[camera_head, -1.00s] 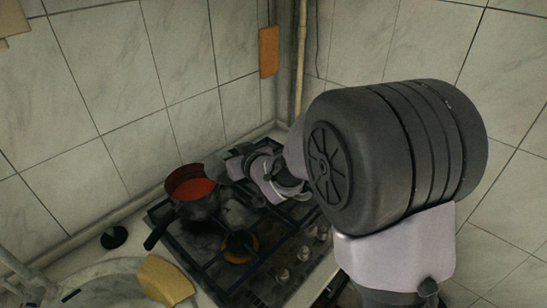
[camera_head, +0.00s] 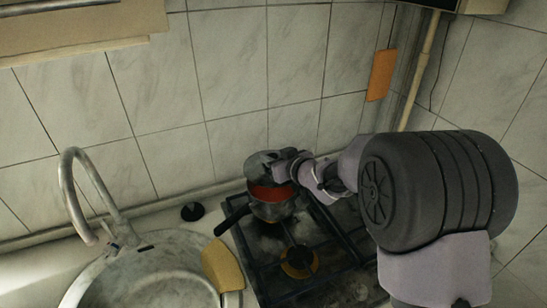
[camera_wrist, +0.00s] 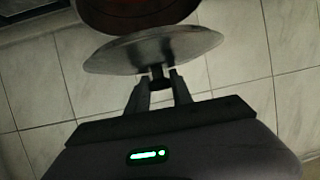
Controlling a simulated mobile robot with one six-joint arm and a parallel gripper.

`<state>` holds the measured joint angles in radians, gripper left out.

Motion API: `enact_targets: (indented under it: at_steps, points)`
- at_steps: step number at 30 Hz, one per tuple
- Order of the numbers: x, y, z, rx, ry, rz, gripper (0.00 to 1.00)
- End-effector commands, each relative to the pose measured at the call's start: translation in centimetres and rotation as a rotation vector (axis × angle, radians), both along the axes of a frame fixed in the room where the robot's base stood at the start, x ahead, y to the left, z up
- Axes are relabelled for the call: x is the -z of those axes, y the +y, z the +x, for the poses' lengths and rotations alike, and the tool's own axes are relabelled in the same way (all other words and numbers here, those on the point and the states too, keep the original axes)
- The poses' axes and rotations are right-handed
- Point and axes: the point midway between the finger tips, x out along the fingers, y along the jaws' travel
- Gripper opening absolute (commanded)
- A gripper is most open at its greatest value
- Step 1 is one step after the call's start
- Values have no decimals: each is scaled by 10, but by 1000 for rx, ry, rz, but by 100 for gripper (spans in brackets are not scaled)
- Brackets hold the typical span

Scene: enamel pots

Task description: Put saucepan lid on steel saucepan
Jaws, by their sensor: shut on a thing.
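The saucepan lid (camera_head: 259,164) is a grey disc, held tilted above the back rim of the saucepan in the head view. In the wrist view the lid (camera_wrist: 150,53) spans the upper middle. My gripper (camera_wrist: 158,80) is shut on its dark knob; in the head view my gripper (camera_head: 284,162) is just right of the lid. The steel saucepan (camera_head: 274,210) stands on the hob with its dark handle to the left and a red-orange inside. In the wrist view part of the saucepan (camera_wrist: 130,14) shows beyond the lid. Whether lid and rim touch cannot be told.
The black gas hob (camera_head: 288,255) has open burners in front of the saucepan. A yellow sponge (camera_head: 222,266) lies to the left by the round sink (camera_head: 150,275) with its tall tap (camera_head: 75,195). A small black disc (camera_head: 192,211) sits behind. Tiled walls close off the back.

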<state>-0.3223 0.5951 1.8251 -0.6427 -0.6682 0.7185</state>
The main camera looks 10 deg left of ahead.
Motion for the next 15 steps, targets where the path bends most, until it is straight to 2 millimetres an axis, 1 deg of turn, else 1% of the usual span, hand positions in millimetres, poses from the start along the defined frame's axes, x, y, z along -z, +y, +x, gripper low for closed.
enact_targets:
  at_steps: [1,6,12,15]
  points:
    - [8,0,0,0,0,0,0]
    - [27,0,0,0,0,0,0]
    - [49,0,0,1,0,0,0]
    - [57,0,0,0,0,0,0]
